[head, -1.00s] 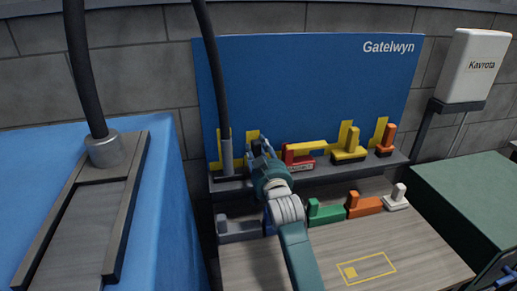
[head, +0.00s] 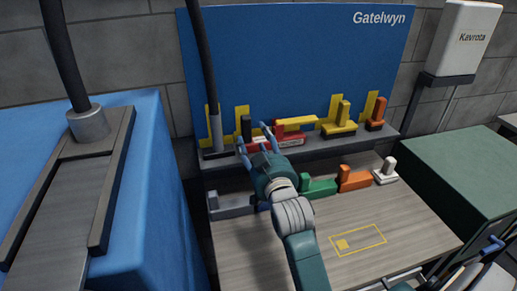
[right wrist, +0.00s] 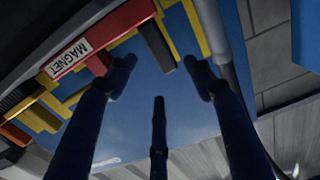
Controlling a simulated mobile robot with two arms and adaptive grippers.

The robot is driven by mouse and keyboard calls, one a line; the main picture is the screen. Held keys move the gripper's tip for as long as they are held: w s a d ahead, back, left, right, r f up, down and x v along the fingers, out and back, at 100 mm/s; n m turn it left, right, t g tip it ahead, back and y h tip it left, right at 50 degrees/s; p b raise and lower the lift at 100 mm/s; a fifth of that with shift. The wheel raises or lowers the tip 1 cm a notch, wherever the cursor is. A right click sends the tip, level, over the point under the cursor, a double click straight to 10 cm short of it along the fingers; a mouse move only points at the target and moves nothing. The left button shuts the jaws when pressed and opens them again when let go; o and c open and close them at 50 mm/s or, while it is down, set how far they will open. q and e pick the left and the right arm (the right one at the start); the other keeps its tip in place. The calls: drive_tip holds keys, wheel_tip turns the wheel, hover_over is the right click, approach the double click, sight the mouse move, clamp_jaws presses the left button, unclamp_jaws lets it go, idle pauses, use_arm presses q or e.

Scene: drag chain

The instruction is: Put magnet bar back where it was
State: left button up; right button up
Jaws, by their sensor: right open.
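The magnet bar (head: 262,141), red with a white MAGNET label and a dark upright post at its left end, stands on the grey shelf (head: 225,163) in front of a yellow outline on the blue board. In the right wrist view its red body (right wrist: 105,35) is at the upper left, and the dark post (right wrist: 157,45) is farther off between my fingers. My right gripper (head: 255,139) is open, in front of the bar, and its fingers partly hide the bar in the head view. In the right wrist view the fingers (right wrist: 165,80) are spread and hold nothing. My left gripper is not in view.
Grey, green, orange and white blocks line the table (head: 300,262) below. A dark hose rises left of the bar.

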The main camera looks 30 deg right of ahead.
drive_tip(key=v, duration=0.2)
drive_tip(key=shift+s, duration=0.35)
